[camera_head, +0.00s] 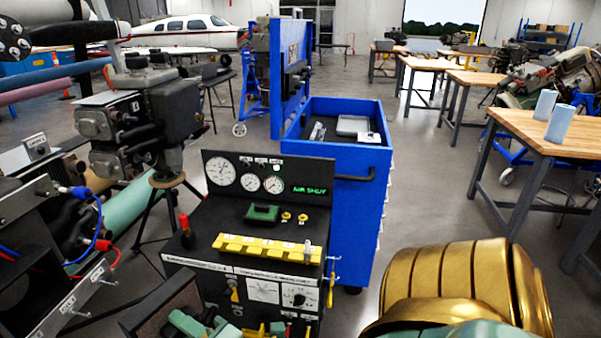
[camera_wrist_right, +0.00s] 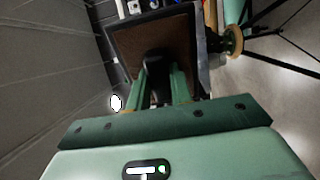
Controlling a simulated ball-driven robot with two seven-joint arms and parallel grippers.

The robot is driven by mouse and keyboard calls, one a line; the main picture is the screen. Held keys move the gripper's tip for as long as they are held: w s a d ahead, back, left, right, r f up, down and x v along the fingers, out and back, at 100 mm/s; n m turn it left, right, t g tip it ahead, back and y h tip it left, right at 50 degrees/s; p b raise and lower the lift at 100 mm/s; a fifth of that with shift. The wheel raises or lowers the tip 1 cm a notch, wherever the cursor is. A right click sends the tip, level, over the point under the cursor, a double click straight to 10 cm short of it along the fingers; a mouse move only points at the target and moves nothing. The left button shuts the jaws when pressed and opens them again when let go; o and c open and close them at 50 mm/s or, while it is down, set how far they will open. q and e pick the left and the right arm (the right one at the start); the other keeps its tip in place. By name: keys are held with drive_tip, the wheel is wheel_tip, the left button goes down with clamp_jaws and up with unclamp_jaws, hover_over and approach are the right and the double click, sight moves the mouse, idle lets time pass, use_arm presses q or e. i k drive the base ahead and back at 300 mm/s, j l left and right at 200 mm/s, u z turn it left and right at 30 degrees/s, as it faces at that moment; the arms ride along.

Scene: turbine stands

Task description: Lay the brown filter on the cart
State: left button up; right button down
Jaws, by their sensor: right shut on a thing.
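The brown filter (camera_head: 163,302) is a flat brown panel in a dark frame, low in the head view, tilted and partly cut off by the bottom edge. It also fills the upper middle of the right wrist view (camera_wrist_right: 122,45). My right gripper (camera_head: 192,320) is green and shut on the filter's near edge; its two fingers also show in the wrist view (camera_wrist_right: 160,85). A blue cart (camera_head: 342,215) with a recessed top stands beyond a black gauge unit. My left gripper is not in view.
The black gauge unit (camera_head: 262,258), with a yellow strip and dials, stands between the filter and the blue cart. A grey box (camera_head: 352,125) lies in the cart's top. An engine part on a tripod (camera_head: 150,120) stands at the left. Wooden tables (camera_head: 540,130) stand at the right.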

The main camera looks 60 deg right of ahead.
sight(278, 231)
drive_tip(key=k+l, duration=0.1)
drive_tip(key=l, duration=1.05)
drive_tip(key=k+l, duration=0.15)
drive_tip(key=l, duration=0.4)
drive_tip(key=k+l, duration=0.1)
drive_tip(key=l, duration=0.5)
drive_tip(key=k+l, duration=0.1)
drive_tip(key=l, duration=1.05)
drive_tip(key=k, duration=0.05)
